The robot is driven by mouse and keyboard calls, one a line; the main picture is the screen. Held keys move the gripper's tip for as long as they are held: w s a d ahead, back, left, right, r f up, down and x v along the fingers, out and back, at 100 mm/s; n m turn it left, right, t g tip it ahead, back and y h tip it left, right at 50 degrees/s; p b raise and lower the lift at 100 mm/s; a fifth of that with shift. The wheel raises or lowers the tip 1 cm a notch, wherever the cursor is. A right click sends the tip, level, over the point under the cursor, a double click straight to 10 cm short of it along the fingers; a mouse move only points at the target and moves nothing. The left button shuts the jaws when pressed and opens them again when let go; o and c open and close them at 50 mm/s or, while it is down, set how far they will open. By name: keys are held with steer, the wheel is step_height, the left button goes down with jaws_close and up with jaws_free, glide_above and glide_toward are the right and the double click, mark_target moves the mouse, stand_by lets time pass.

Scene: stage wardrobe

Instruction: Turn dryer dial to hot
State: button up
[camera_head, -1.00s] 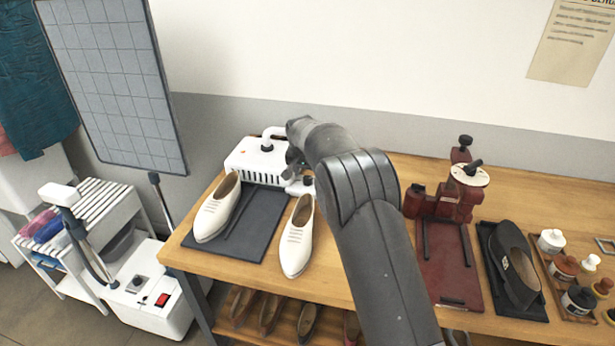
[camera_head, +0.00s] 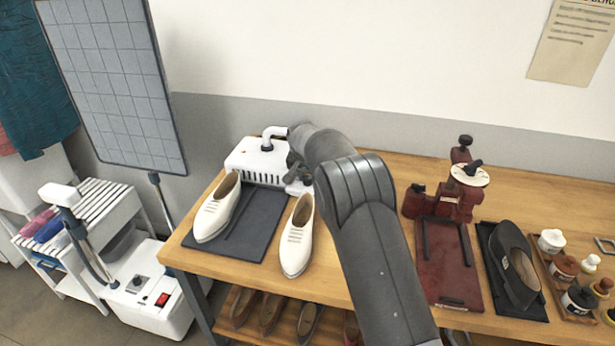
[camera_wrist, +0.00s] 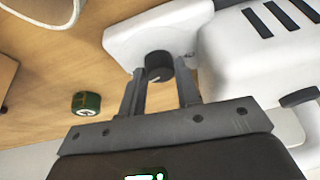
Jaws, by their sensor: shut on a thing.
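The white shoe dryer (camera_head: 252,163) stands at the back left of the bench, with a row of dark slots and a bent white pipe on top. In the wrist view its white casing (camera_wrist: 255,55) fills the upper right. The black dial (camera_wrist: 158,66), with a pale pointer mark, sits on a white block beside the casing. My gripper (camera_wrist: 159,74) has one finger on each side of the dial and is shut on it. In the head view my gripper (camera_head: 295,172) is at the dryer's right end, and it and my wrist hide the dial. The dial's scale is not readable.
Two cream shoes (camera_head: 216,207) (camera_head: 297,236) stand on or beside a dark mat (camera_head: 255,235) in front of the dryer. A small green container (camera_wrist: 86,103) is near my gripper. A dark red machine (camera_head: 445,200) stands to the right. Bare bench lies between.

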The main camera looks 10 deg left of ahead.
steer(key=shift+c, duration=0.5)
steer(key=shift+n+y, duration=0.3)
steer(key=shift+n, duration=0.2)
steer(key=o, duration=1)
steer(key=v, duration=1)
steer(key=shift+s+r, duration=0.1)
steer(key=shift+r, duration=0.25)
